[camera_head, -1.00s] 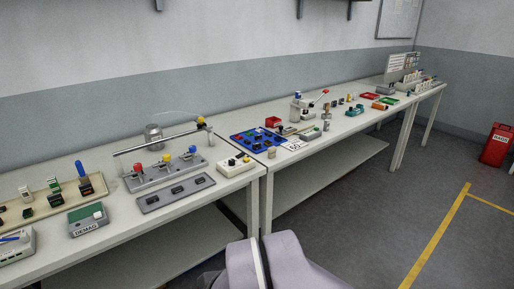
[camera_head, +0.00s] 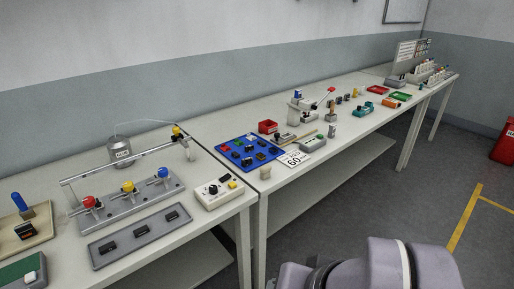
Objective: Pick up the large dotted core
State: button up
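I cannot pick out a large dotted core for certain; the small parts on the benches are too small to read. Several small dark parts sit on the blue tray (camera_head: 222,149) on the far bench. A small beige piece (camera_head: 265,172) stands at the front edge of that bench, near the tray. Several small parts stand farther along near the red tray (camera_head: 377,90) and the green tray (camera_head: 400,96). My grey arm links show at the bottom, right of centre. My gripper is not in view.
The near bench (camera_head: 205,215) holds a rig with red, yellow and blue knobs (camera_head: 128,200), a slotted grey plate (camera_head: 140,237) and a white control box (camera_head: 221,192). A "60" card (camera_head: 294,158) lies by the blue tray. The floor (camera_head: 400,200) right of the benches is open.

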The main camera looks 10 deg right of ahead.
aim_at(247, 161)
jog(key=i+l, duration=0.15)
jog(key=i, duration=0.6)
jog(key=i+l+z, duration=0.15)
jog(key=i, duration=0.6)
